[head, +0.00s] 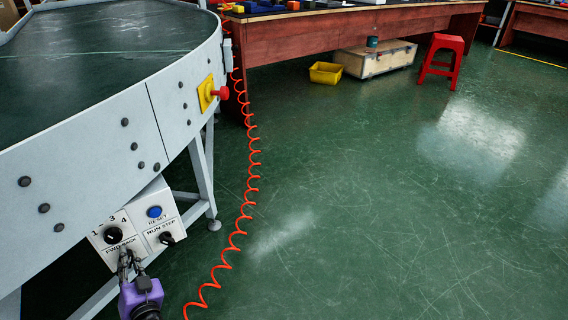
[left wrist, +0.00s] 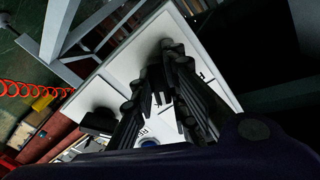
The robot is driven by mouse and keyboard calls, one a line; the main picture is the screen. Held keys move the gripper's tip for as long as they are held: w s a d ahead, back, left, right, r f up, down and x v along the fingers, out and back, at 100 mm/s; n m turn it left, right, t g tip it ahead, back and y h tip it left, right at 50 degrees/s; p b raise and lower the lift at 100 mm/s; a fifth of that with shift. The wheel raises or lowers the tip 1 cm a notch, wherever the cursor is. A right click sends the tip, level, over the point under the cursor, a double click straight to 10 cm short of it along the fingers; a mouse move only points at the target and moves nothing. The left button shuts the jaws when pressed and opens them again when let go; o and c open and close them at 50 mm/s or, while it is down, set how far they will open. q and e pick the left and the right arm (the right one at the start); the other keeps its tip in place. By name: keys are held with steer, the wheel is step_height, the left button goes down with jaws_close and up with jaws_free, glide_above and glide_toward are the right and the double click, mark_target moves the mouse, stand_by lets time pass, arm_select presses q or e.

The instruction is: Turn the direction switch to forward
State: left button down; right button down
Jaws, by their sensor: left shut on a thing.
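A white control box (head: 139,229) hangs under the edge of the curved conveyor (head: 105,140). Its left half has a black dial (head: 113,235) with numbers above it and a "FWD BACK" label below. The direction switch under that label is mostly hidden by my left gripper (head: 127,262). The gripper is shut on the switch, its fingers pointing up at the box. In the left wrist view its two dark fingers (left wrist: 160,92) close in front of the white panel. Which way the switch points cannot be told. My right gripper is not in view.
The box's right half has a blue reset button (head: 154,212) and a black "RUN STEP" switch (head: 167,238). A red emergency button (head: 220,92) on a yellow plate is on the conveyor's side. An orange coiled cord (head: 250,190) hangs to the right. The green floor is open beyond.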

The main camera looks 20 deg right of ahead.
arm_select(q)
steer(key=n, duration=1.1)
steer(key=shift+n, duration=0.3)
stand_by(0.4)
steer(key=c, duration=1.7)
jaws_free()
